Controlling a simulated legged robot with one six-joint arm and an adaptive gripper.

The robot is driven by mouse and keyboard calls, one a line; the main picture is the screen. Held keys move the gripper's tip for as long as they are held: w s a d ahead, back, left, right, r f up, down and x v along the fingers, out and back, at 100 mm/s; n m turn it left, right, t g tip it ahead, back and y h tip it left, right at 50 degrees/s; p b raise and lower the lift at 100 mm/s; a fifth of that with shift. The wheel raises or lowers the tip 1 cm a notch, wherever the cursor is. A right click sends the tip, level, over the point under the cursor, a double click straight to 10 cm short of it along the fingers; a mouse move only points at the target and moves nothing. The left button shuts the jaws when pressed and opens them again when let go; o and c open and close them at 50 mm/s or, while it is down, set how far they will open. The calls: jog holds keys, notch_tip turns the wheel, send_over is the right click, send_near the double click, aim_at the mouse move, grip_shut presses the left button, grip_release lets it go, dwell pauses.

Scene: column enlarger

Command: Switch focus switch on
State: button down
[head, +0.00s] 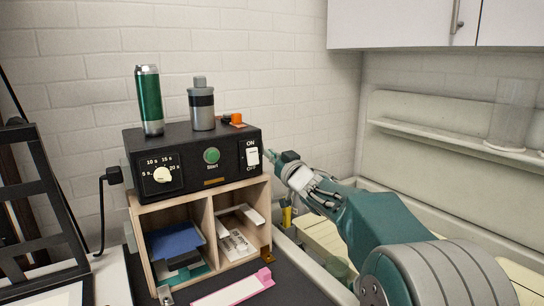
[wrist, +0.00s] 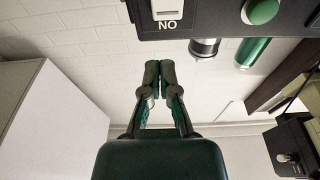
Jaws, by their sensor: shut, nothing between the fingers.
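The focus switch (head: 253,157) is a white rocker on the right end of the black timer box's front, with ON printed above it and OFF below. Which way it is tipped I cannot tell. In the wrist view, which is upside down, part of the switch (wrist: 165,9) shows at the top edge beside its ON label. My gripper (head: 277,157) is just right of the switch, apart from it as far as I can see. In the wrist view my gripper (wrist: 160,68) has its fingertips together, empty, pointing toward the box's edge.
The black timer box (head: 205,183) also carries a white dial (head: 162,174) and a green Start button (head: 212,156). A green can (head: 149,101) and a grey canister (head: 201,106) stand on top. A wooden shelf (head: 210,225) is underneath. A white cabinet (head: 400,22) hangs at upper right.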

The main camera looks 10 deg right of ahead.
jog(key=s+d+m+h, duration=0.1)
jog(key=s+d+h, duration=0.1)
jog(key=s, duration=0.4)
jog(key=s+d+m+h, duration=0.2)
jog(key=s+h, duration=0.1)
jog(key=s, duration=0.3)
jog(key=s+a+f+g, duration=0.1)
jog(key=s+f+g, duration=0.3)
jog(key=s, duration=0.6)
jog(key=s+a+f+m+g+h, duration=0.1)
jog(key=s+f+g, duration=0.3)
jog(key=s+f, duration=0.5)
jog(key=s+a+f+g+h, duration=0.1)
jog(key=s+f+g, duration=0.4)
jog(key=s, duration=0.7)
jog(key=shift+a+f, duration=0.4)
jog(key=shift+f, duration=0.25)
jog(key=shift+a, duration=0.15)
